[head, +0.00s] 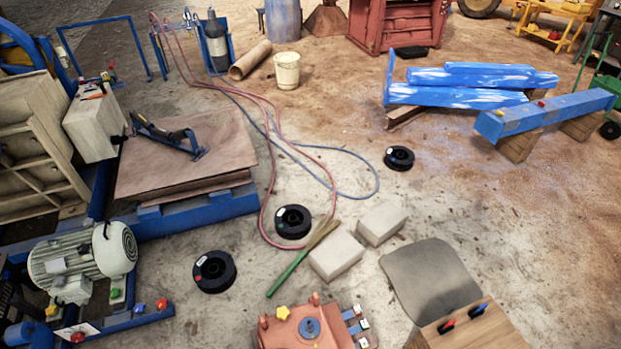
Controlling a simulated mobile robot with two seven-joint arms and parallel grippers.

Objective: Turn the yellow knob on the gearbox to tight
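A red housing (330,337), which looks like the gearbox, sits at the bottom middle of the head view, cut off by the lower edge. A yellow star-shaped knob (282,312) is on its upper left corner. A round blue part (309,327) is in the middle of its top, and small blue tabs with pale labels (356,327) run along its right side. The label markings and the knob's setting are too small to read. Neither of my grippers is in view, and nothing touches the knob.
A wooden box (468,330) with red and blue handles stands right of the housing. Pale blocks (336,255), a green-handled tool (290,270) and black spools (214,271) lie behind it. A grey motor (82,262) on a blue frame is at left. Hoses cross the floor.

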